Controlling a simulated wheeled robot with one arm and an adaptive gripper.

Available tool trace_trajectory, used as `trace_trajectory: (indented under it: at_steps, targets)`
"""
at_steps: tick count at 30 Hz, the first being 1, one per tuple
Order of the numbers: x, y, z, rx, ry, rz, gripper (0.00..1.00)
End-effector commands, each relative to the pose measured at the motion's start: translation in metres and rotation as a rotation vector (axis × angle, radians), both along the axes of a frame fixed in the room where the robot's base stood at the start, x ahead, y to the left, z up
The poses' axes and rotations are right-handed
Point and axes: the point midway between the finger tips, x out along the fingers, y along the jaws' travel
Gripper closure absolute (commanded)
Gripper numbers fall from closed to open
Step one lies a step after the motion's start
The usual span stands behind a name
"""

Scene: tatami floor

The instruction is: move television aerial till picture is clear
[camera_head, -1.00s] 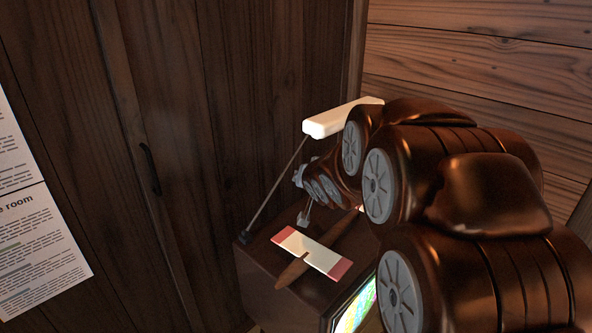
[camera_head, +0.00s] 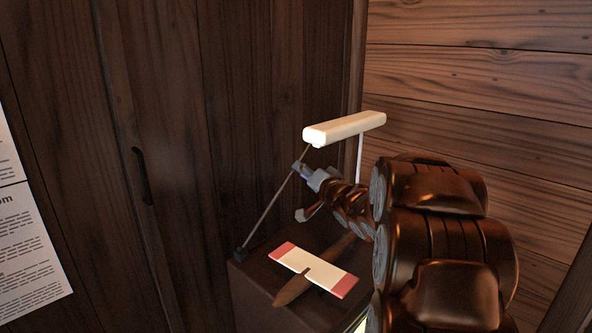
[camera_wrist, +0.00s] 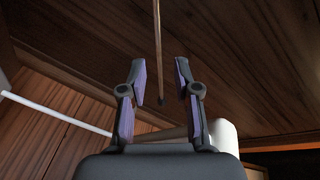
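The television (camera_head: 255,295) is a dark brown box at the bottom middle of the head view; my arm hides most of its front. A thin aerial rod (camera_head: 272,207) slants up from a dark foot at its back left corner towards a pale bar. My gripper (camera_head: 301,170) is beside the rod's upper part. In the wrist view, my gripper (camera_wrist: 161,82) is open, with a thin rod (camera_wrist: 157,45) showing between its fingers; contact is not clear. Only a yellow-green sliver of the screen (camera_head: 361,325) shows, so the picture cannot be judged.
A toy plane (camera_head: 313,271) with pale, red-tipped wings lies on the television. The pale bar (camera_head: 345,127) stands above on a white post (camera_head: 360,157). A dark wooden door (camera_head: 170,160) and plank wall (camera_head: 480,110) close in behind; a printed sheet (camera_head: 30,255) hangs left.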

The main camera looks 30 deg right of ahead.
Motion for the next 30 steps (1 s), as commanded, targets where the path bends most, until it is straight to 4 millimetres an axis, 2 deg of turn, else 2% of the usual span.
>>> trace_trajectory:
  at_steps: [3, 10, 23, 30]
  targets:
    - [0.017, 0.000, -0.002, -0.003, 0.002, 0.002, 0.69]
    - [0.040, -0.003, -0.002, -0.002, 0.004, -0.001, 0.69]
    - [0.048, -0.003, -0.001, -0.001, 0.004, -0.002, 0.69]
    - [0.047, -0.003, -0.001, -0.001, 0.004, -0.002, 0.91]
